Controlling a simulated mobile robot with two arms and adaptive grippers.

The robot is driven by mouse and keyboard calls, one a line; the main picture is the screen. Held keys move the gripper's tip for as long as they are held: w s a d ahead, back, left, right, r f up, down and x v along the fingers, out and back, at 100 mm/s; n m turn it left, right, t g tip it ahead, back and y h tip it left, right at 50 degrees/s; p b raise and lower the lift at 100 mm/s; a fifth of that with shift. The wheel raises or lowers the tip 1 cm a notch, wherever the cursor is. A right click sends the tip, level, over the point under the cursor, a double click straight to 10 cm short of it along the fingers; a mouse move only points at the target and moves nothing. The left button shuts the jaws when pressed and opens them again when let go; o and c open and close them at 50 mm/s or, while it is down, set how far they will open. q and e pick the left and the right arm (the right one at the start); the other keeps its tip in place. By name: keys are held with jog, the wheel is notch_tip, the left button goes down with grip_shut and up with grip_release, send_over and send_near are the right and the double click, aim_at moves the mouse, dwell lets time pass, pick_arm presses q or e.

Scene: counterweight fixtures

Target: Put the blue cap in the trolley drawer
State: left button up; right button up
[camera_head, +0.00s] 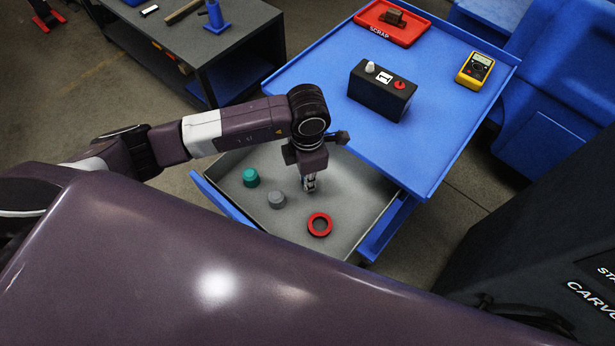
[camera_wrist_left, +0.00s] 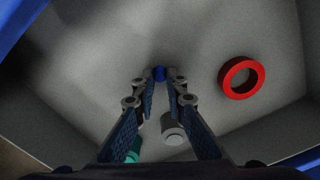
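The trolley drawer (camera_head: 346,192) is pulled out below the blue trolley top. My left gripper (camera_head: 309,186) points down into it. In the left wrist view, the blue cap (camera_wrist_left: 159,73) shows small between the left fingertips (camera_wrist_left: 160,80), which close in on both its sides; the fingers partly cover it. In the head view the cap is hidden at the gripper, and I cannot tell whether it touches the drawer floor. My right gripper is not in view.
In the drawer are a teal cap (camera_head: 250,177), a grey cap (camera_head: 277,200) and a red ring (camera_head: 320,225). On the trolley top (camera_head: 437,128) stand a black box (camera_head: 380,95), a yellow meter (camera_head: 475,69) and a red scrap tray (camera_head: 408,34). A workbench (camera_head: 215,52) stands back left.

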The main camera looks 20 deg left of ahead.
pick_arm(q)
jog(key=shift+o, duration=0.8)
jog(key=shift+f, duration=0.15)
jog(key=o, duration=0.4)
jog(key=shift+o, duration=0.2)
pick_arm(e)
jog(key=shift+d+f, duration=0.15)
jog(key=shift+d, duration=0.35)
pick_arm(q)
jog(key=shift+r, duration=0.25)
jog(key=shift+w+r, duration=0.1)
jog(key=shift+r, duration=0.25)
notch_tip(320, 180, up, 11)
jog(key=b, duration=0.1)
jog(key=shift+b, duration=0.3)
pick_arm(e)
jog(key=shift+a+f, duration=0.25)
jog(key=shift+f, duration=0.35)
pick_arm(q)
jog(key=shift+r, duration=0.15)
